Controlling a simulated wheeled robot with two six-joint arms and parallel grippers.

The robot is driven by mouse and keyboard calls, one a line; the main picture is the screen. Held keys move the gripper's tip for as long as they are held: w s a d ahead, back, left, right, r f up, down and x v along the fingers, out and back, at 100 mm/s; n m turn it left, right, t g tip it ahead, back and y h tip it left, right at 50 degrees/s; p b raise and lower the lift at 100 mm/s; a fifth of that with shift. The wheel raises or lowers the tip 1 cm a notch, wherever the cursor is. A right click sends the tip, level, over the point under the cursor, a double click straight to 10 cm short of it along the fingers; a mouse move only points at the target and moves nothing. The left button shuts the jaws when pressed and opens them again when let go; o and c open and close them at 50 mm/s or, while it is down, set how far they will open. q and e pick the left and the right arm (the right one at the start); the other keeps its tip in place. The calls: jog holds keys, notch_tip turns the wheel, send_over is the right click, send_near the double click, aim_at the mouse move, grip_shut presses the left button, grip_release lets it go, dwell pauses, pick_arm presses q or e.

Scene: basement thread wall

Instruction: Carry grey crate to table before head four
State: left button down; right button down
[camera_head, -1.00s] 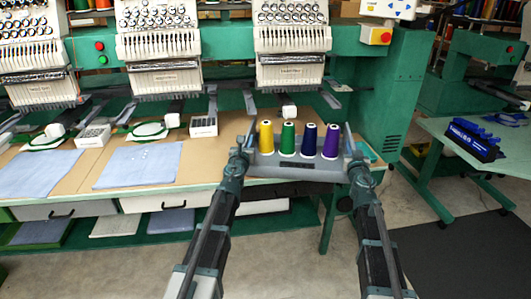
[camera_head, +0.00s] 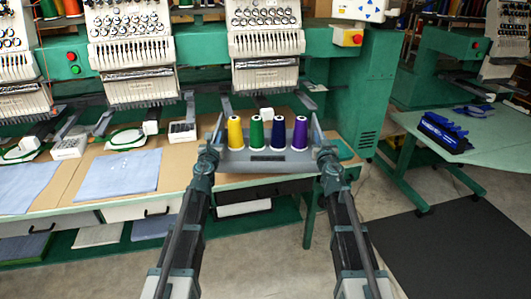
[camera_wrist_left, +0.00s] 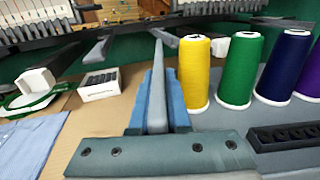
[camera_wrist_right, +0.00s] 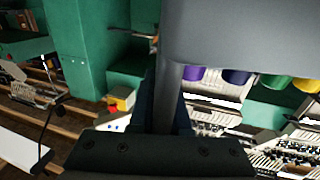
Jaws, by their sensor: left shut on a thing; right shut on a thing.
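The grey crate (camera_head: 268,167) is a shallow tray held level between my two grippers, at the front edge of the long table (camera_head: 185,185). Yellow (camera_head: 235,133), green (camera_head: 256,136), navy (camera_head: 278,139) and purple (camera_head: 300,133) thread cones stand upright in a row in it. My left gripper (camera_head: 218,138) is shut on the crate's left end; the left wrist view shows its finger (camera_wrist_left: 157,95) beside the yellow cone. My right gripper (camera_head: 318,140) is shut on the crate's right end. The right wrist view shows the crate's grey side (camera_wrist_right: 240,35) close up.
Embroidery heads (camera_head: 265,40) hang over the table. Folded blue cloths (camera_head: 124,172), hoops and small white boxes (camera_head: 182,131) lie to the left. A green side table (camera_head: 465,140) holding a blue-black rack (camera_head: 445,133) stands at right, with clear floor between.

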pick_arm(q)
jog(key=shift+f, duration=0.2)
pick_arm(e)
jog(key=shift+f, duration=0.25)
